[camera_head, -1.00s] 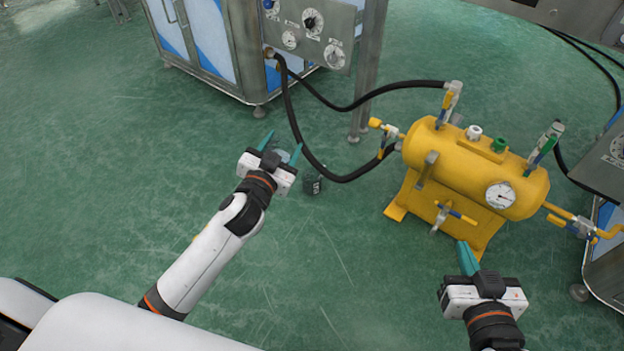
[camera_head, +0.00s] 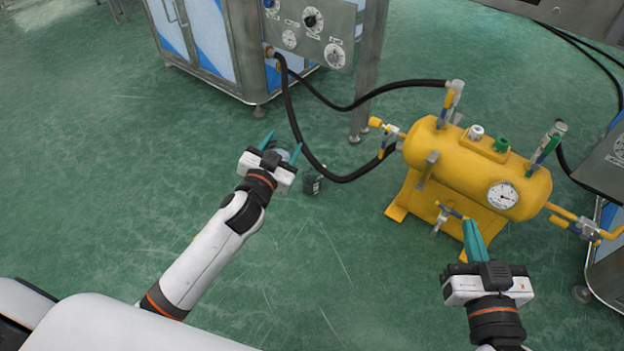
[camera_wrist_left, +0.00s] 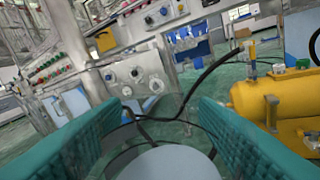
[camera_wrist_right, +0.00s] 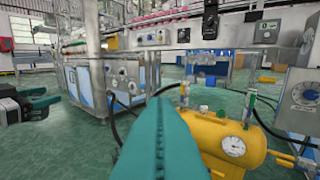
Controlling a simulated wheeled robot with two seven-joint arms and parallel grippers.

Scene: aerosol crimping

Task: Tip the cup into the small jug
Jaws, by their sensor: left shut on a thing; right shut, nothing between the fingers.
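My left gripper (camera_head: 282,144) is shut on a small pale, see-through cup (camera_head: 283,155), seen between its teal fingers. In the left wrist view the cup (camera_wrist_left: 168,164) is a greyish rounded shape low between the fingers; its contents cannot be made out. A small dark container with a white mark (camera_head: 313,186) is just right of and below the left gripper in the head view; it may be the small jug, but it is too small to be sure. My right gripper (camera_head: 474,225) is shut and empty, in front of the yellow tank.
A yellow pressure tank (camera_head: 470,170) with gauge and valves stands at the right. Black hoses (camera_head: 292,115) run from it to a steel cabinet (camera_head: 205,45) at the back. Another machine (camera_head: 607,165) is at the right edge. Green floor (camera_head: 120,170) is open at left.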

